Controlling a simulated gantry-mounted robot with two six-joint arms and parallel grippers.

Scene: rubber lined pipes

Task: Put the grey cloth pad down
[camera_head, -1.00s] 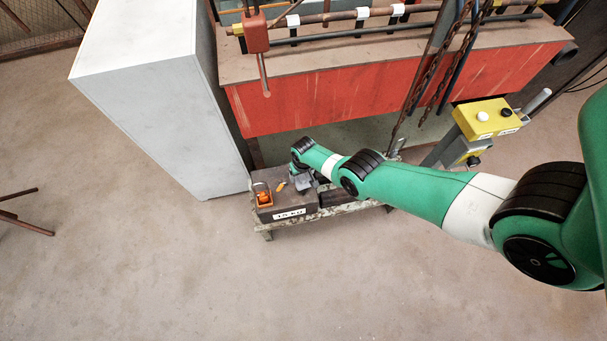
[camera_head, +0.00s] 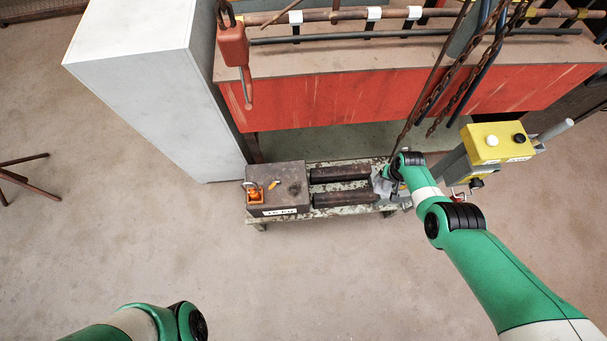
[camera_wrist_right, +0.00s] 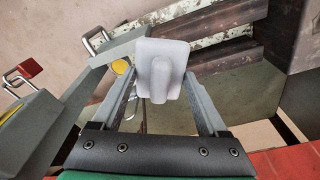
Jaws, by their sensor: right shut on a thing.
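The grey cloth pad (camera_wrist_right: 163,62) shows in the right wrist view as a pale grey square with a raised rounded ridge. My right gripper (camera_wrist_right: 162,88) is shut on it, with a finger at each side. In the head view my right gripper (camera_head: 385,186) is over the right end of a low bench (camera_head: 349,211), beside the ends of two dark pipes (camera_head: 340,173). The pad cannot be told clearly from the gripper there. I cannot tell whether the pad touches anything below. My left arm shows at the lower left, but its gripper is out of frame.
A yellow button box (camera_head: 497,142) on a grey post stands close to my right arm. Chains (camera_head: 452,85) hang behind. A white cabinet (camera_head: 150,80) stands left. The front floor is clear.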

